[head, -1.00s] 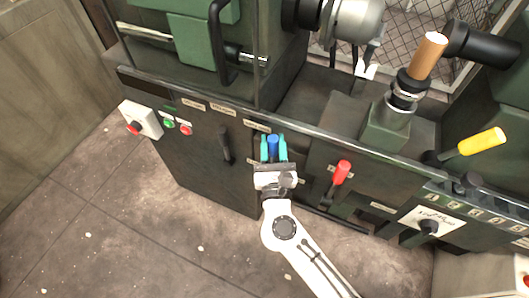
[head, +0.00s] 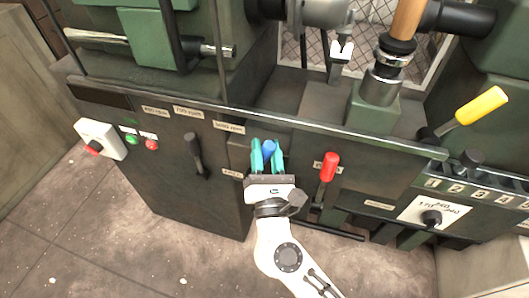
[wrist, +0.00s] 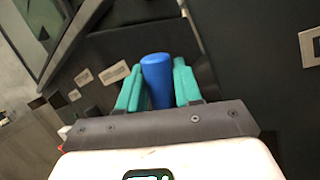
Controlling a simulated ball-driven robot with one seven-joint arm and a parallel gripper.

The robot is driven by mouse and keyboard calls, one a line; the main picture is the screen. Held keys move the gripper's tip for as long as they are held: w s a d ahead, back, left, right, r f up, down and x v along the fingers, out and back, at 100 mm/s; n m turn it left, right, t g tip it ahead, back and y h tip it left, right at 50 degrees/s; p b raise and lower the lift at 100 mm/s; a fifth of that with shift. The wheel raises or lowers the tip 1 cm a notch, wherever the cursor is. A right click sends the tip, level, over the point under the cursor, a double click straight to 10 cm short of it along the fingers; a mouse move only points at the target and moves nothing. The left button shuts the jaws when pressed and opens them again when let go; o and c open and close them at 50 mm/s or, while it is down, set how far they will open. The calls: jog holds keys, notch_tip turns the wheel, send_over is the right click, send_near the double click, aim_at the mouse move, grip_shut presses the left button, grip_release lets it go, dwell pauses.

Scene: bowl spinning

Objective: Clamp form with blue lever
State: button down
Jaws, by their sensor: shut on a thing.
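The blue lever (head: 267,150) is on the front panel of the dark green machine, near its middle. My gripper (head: 266,153) has its two teal fingers on either side of the blue handle and is shut on it. In the wrist view the blue handle (wrist: 158,80) stands between the teal fingers (wrist: 157,86). The lower part of the lever is hidden by my gripper. The form clamped by this lever cannot be made out.
A red lever (head: 328,167) is close on the right, and a black lever (head: 194,152) on the left. A yellow lever (head: 481,105) is farther right. A control box (head: 100,139) with a red button sits at the left. The floor (head: 120,250) in front is clear.

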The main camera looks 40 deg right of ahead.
jog(key=c, duration=0.8)
grip_release()
jog(key=shift+c, duration=0.2)
jog(key=shift+s, duration=0.1)
jog(key=b+v, duration=0.1)
jog(key=v, duration=0.9)
jog(key=shift+s+a+f, duration=0.2)
jog(key=shift+s, duration=0.05)
